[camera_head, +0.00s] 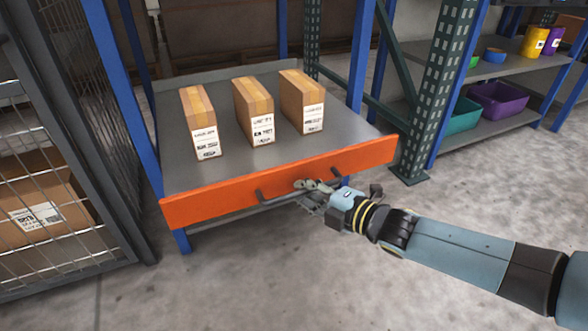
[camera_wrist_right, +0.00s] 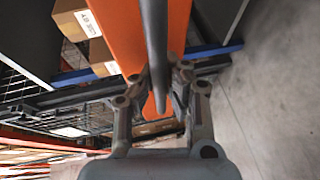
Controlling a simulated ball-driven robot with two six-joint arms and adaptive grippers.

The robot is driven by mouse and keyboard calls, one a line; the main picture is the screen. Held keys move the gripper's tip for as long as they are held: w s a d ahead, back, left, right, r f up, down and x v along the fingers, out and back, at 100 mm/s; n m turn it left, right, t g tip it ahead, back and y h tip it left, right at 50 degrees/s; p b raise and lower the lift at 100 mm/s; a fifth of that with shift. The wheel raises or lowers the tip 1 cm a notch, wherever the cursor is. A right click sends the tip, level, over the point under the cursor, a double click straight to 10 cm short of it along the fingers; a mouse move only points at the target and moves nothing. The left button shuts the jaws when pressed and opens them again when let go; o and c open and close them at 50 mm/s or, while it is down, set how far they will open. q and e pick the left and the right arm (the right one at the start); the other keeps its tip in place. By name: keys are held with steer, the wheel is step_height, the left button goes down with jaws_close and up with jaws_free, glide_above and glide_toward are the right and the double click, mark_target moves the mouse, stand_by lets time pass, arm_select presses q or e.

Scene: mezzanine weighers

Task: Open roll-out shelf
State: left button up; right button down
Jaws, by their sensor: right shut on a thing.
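The roll-out shelf (camera_head: 178,180) is a grey metal deck with an orange front panel (camera_head: 215,201) in a blue-post rack. A dark bar handle (camera_head: 264,197) runs along the panel. My right gripper (camera_head: 312,187) is at the handle, near the middle of the panel. It is shut on the handle. In the right wrist view the handle (camera_wrist_right: 155,45) passes between the two fingers (camera_wrist_right: 160,85), with the orange panel (camera_wrist_right: 110,35) behind it. The fingers hide part of the handle in the head view. My left gripper is not in view.
Three cardboard boxes (camera_head: 254,110) stand upright on the shelf deck. A wire-mesh cage (camera_head: 70,130) stands close on the left. A green perforated post (camera_head: 437,90) and a rack with bins (camera_head: 498,104) are on the right. The concrete floor in front is clear.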

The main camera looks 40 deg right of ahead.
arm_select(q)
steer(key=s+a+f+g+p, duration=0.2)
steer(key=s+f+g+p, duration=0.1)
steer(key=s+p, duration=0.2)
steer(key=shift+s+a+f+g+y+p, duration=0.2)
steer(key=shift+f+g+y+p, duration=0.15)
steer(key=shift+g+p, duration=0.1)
arm_select(e)
steer(key=s+a, duration=0.2)
steer(key=s, duration=0.8)
steer(key=s+a, duration=0.2)
steer(key=s, duration=0.8)
steer(key=shift+a, duration=0.4)
steer(key=shift+s+r, duration=0.1)
steer(key=c, duration=1.3)
jaws_free()
steer(key=shift+c, duration=0.2)
steer(key=v, duration=1.2)
